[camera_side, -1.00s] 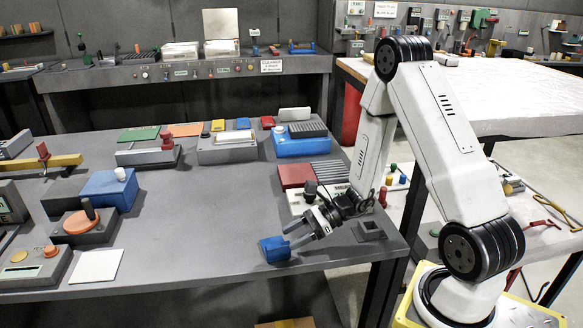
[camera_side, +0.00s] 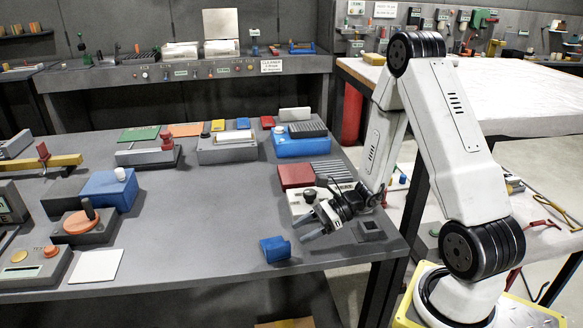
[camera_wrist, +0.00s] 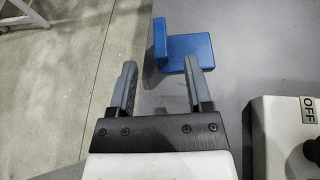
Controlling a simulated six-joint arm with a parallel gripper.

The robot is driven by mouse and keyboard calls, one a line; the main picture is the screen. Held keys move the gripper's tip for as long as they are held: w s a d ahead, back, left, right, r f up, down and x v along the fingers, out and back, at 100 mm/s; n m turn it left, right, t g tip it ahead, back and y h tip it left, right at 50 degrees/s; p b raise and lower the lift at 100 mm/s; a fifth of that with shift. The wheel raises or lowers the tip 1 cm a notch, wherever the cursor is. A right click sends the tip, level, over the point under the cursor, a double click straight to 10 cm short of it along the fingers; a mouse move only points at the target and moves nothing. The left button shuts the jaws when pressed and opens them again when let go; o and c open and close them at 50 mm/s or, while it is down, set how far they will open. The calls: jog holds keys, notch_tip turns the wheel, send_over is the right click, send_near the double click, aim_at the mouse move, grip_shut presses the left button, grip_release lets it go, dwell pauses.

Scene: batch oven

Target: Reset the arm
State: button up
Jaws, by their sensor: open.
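My gripper (camera_side: 307,228) is open and empty above the front right part of the grey table (camera_side: 190,245). Its two grey fingers also show in the wrist view (camera_wrist: 160,85), with nothing between them but table and its edge. A blue angled block (camera_side: 275,249) rests on the table near the front edge, to the left of my fingertips and apart from them. In the wrist view the blue block (camera_wrist: 190,50) lies beyond the fingertips.
A white box with a black knob (camera_side: 309,194) stands close behind my gripper, and a dark square socket (camera_side: 370,230) is to its right. A red box (camera_side: 296,175) and a blue box (camera_side: 301,145) stand farther back. The table's front middle is clear.

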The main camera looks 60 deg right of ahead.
jog(key=shift+s+a+r+n+g, duration=0.1)
jog(key=shift+s+a+n+g, duration=0.15)
jog(key=shift+a+n+g, duration=0.25)
jog(key=s+a+n+g+h, duration=0.3)
jog(key=s+a+n+g, duration=0.3)
jog(key=n, duration=0.3)
jog(key=shift+w+d+r+n+t+h, duration=0.1)
jog(key=shift+w+r+n+t+h, duration=0.15)
jog(key=shift+r+n+h, duration=1.6)
jog(key=shift+w+d+n+t+h, duration=0.1)
jog(key=shift+n+t+h, duration=0.45)
jog(key=shift+n, duration=2.65)
jog(key=shift+w+d+r+n+h, duration=0.15)
jog(key=shift+r+n+h, duration=0.8)
jog(key=shift+n+h, duration=1.15)
jog(key=shift+n+y, duration=0.45)
jog(key=shift+y, duration=0.05)
